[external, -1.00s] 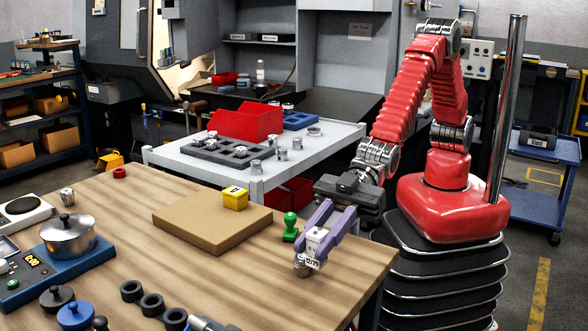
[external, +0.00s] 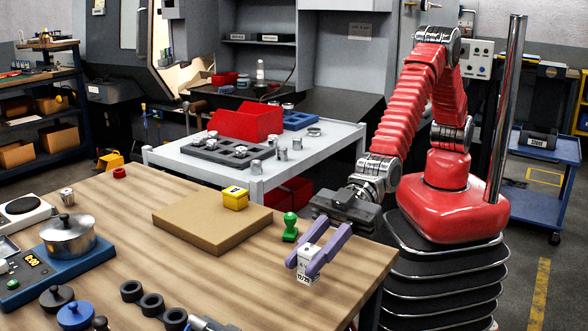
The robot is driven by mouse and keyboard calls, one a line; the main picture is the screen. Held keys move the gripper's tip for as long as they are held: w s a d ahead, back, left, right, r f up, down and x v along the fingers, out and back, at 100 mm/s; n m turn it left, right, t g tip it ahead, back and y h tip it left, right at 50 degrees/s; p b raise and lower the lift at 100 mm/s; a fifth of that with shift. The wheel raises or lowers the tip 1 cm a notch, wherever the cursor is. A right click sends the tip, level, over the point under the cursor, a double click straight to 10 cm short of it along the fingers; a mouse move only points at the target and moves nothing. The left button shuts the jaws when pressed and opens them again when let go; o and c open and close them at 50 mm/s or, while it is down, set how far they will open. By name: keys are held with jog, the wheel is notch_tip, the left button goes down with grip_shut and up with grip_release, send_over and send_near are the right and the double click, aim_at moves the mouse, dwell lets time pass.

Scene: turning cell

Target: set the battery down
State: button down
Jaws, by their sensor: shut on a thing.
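The battery (external: 305,276) is a small white block with a dark printed label on its lower face. It is between the purple fingers of my gripper (external: 303,264), which is shut on it. The battery is upright at the front right of the wooden table (external: 352,262), low over the tabletop. I cannot tell whether its base touches the wood. The fingers hide part of its sides.
A green knobbed piece (external: 290,228) stands just behind my gripper. A brown board (external: 205,225) with a yellow block (external: 235,198) lies to the left. Black rings (external: 152,304) and a scale with a pot (external: 68,240) are further left. Wood right of the gripper is clear.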

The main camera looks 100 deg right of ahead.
jog(key=w+d+r+m+t+h, duration=0.35)
jog(key=w+r+m+h, duration=0.2)
jog(key=w, duration=0.45)
jog(key=w+d+f+m+g+h, duration=0.1)
jog(key=d+f+m+h, duration=0.2)
jog(key=d+m+h, duration=0.4)
jog(key=d+h, duration=0.3)
jog(key=d, duration=0.3)
jog(key=shift+d, duration=0.3)
jog(key=shift+f, duration=0.1)
jog(key=shift+y, duration=0.25)
jog(key=shift+f, duration=3.1)
jog(key=shift+f, duration=0.15)
